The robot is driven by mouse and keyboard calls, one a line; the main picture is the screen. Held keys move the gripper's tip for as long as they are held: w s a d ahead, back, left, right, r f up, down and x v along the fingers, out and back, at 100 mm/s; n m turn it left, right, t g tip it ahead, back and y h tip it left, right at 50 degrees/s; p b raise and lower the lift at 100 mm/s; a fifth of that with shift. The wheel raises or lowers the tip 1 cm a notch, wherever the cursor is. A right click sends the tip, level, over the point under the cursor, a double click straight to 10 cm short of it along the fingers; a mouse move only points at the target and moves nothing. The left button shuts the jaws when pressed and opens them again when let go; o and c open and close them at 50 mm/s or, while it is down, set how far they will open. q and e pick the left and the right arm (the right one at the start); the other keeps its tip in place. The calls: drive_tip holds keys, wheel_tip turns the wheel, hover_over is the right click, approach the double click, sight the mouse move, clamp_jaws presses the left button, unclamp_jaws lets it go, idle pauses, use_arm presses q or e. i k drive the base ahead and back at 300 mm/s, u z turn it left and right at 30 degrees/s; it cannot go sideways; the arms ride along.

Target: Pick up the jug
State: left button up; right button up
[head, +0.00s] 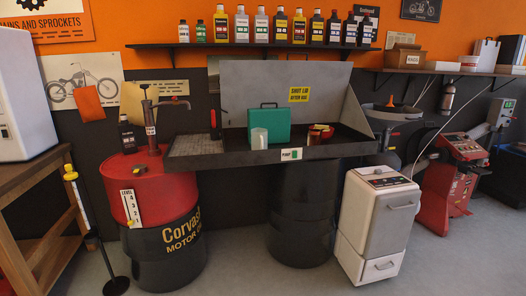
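A small pale jug (259,137) stands upright in the dark wash basin (230,158), near the middle of the head view. It is in front of the lower left part of a green case (277,122) and partly overlaps it. A basin edge runs in front of the jug. Neither of my grippers shows in the head view.
Red and yellow items (320,133) sit right of the jug. The basin's raised grey lid (235,85) stands behind. A red drum (150,190) with a pump is at left, a white cabinet (375,225) at right. The front floor is clear.

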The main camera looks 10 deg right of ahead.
sight(259, 136)
drive_tip(key=z, duration=1.1)
drive_tip(key=i, duration=1.05)
drive_tip(key=z, duration=0.5)
drive_tip(key=i, duration=1)
drive_tip(key=u, duration=0.25)
